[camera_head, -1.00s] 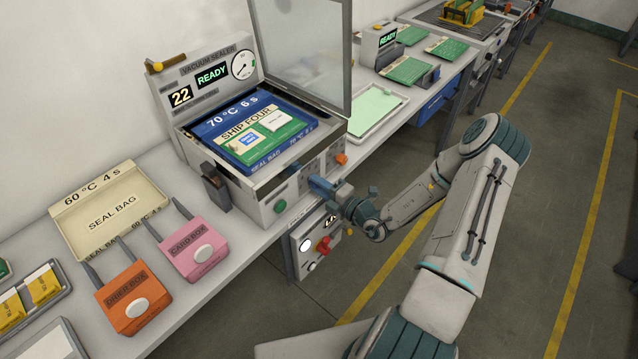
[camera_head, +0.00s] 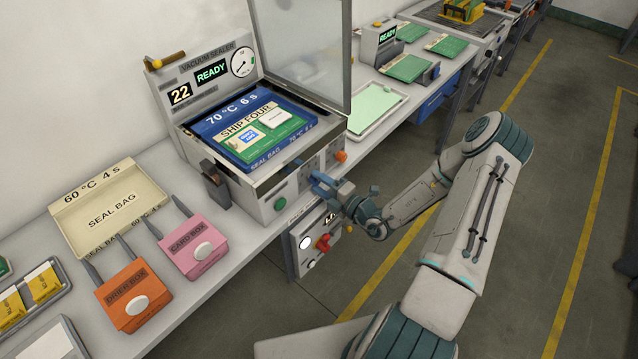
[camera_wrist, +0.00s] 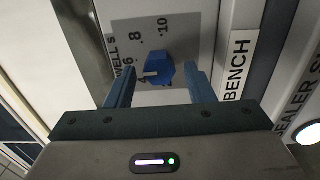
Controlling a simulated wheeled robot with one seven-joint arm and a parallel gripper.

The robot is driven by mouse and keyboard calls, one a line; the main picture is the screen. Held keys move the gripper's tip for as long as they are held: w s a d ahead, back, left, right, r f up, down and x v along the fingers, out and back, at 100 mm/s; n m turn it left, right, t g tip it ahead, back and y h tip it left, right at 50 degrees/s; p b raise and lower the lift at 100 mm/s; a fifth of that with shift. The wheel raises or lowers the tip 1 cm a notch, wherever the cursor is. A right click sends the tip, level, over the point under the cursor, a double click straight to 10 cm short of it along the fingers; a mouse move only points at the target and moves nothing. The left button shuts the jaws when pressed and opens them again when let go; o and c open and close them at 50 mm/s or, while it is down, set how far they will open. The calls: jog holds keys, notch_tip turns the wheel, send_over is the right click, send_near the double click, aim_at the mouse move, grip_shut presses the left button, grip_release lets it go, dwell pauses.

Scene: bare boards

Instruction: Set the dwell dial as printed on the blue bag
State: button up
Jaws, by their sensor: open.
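The blue bag (camera_head: 227,112) lies in the open vacuum sealer (camera_head: 262,203). Its edge reads 70 °C 6 s. A green SHIP FOUR card (camera_head: 279,138) lies on it. My gripper (camera_wrist: 160,82) is open, with one blue finger on each side of the knob; contact cannot be told. In the head view my gripper (camera_head: 323,184) is at the sealer's front.
The sealer's clear lid (camera_head: 305,50) stands raised. A green button (camera_head: 280,204) and an orange knob (camera_head: 341,156) are on its front. A panel with a red switch (camera_head: 323,242) hangs below.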

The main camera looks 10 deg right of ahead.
jog(key=b+v, duration=0.2)
jog(key=v, duration=1.1)
jog(key=shift+s+d, duration=0.1)
jog(key=shift+s, duration=0.05)
